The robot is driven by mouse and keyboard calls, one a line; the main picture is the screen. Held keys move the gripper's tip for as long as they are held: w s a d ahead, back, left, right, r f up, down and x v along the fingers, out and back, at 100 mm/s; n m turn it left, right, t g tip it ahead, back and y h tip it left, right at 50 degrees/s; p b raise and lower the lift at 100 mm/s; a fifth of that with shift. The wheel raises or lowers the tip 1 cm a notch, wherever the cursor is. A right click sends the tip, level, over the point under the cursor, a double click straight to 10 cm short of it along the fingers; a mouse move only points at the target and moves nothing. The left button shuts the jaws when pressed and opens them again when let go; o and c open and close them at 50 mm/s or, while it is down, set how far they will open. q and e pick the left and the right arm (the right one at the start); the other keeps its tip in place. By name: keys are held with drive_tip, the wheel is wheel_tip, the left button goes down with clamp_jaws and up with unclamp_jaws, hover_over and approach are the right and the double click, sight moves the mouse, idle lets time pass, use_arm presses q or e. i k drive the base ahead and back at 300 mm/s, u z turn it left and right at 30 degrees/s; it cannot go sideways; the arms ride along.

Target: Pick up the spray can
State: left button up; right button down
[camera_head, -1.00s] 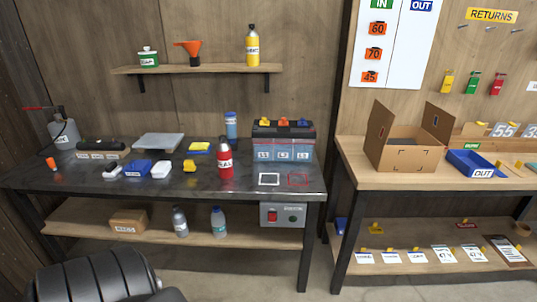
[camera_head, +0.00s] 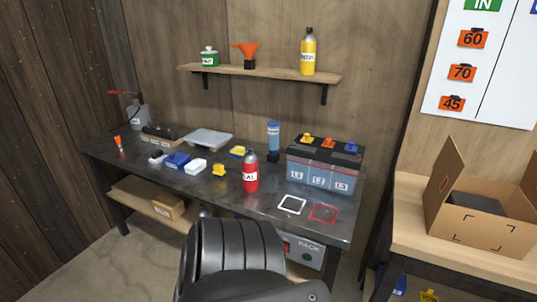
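A red can (camera_head: 250,171) with a grey top and a white label stands upright on the dark workbench (camera_head: 180,202); it looks like the spray can. A yellow bottle-shaped container (camera_head: 308,52) with a grey top stands on the wall shelf. A blue container (camera_head: 273,134) stands behind the red can. Neither gripper shows. A black link of my own arm fills the bottom middle, in front of the bench edge, and hides part of the lower shelf.
A battery-like case (camera_head: 324,165) stands right of the red can. White (camera_head: 291,204) and red (camera_head: 323,213) outlines mark the bench in front of it. Small blue (camera_head: 177,160) and white (camera_head: 196,166) boxes lie left. An open carton (camera_head: 480,225) sits on the right table.

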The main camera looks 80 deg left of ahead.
sight(249, 162)
drive_tip(key=u, duration=0.3)
drive_tip(key=i, duration=0.85)
drive_tip(key=u, duration=1.2)
drive_tip(key=i, duration=0.65)
drive_tip(key=u, duration=0.75)
